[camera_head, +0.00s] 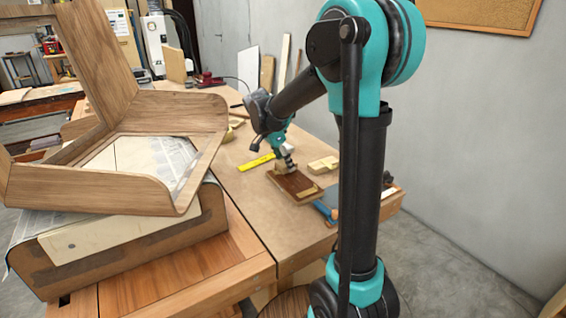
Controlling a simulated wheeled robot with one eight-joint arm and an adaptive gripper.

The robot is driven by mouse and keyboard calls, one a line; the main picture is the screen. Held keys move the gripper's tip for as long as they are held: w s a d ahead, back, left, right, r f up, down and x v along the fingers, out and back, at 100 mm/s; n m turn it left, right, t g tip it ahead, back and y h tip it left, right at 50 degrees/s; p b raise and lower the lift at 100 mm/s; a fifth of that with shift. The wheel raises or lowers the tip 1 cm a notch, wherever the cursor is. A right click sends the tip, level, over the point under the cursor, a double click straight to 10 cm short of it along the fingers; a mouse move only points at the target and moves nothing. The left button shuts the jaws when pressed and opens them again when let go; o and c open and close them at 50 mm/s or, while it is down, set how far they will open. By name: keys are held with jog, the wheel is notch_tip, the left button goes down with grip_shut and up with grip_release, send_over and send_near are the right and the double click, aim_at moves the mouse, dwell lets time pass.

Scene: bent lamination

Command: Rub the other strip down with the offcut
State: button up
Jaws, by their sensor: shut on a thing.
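My gripper (287,160) points down over the far part of a dark brown board (289,187) on the workbench. It is shut on a small light-brown wooden piece, the offcut (284,166), which sits low at the board's far edge. I cannot tell whether the offcut touches the board. A pale narrow strip (308,191) lies on the board's near right part. Any other strip under the gripper is hidden or too small to make out.
Light wood blocks (323,164) lie right of the board, and a yellow ruler (257,161) lies left. A blue-handled tool (325,210) lies at the near right. A large bent-wood form (100,190) fills the left. Bare bench (235,182) lies between.

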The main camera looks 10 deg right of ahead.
jog(key=shift+w+d, duration=0.2)
jog(key=shift+d, duration=0.15)
jog(key=shift+s+a, duration=0.35)
jog(key=shift+a, duration=0.4)
jog(key=shift+d, duration=0.15)
jog(key=shift+w+d, duration=0.35)
jog(key=shift+d, duration=0.25)
jog(key=shift+a, duration=0.1)
jog(key=shift+s+a, duration=0.35)
jog(key=shift+a, duration=0.3)
dwell(0.3)
jog(key=shift+w+d, duration=0.35)
jog(key=shift+d, duration=0.4)
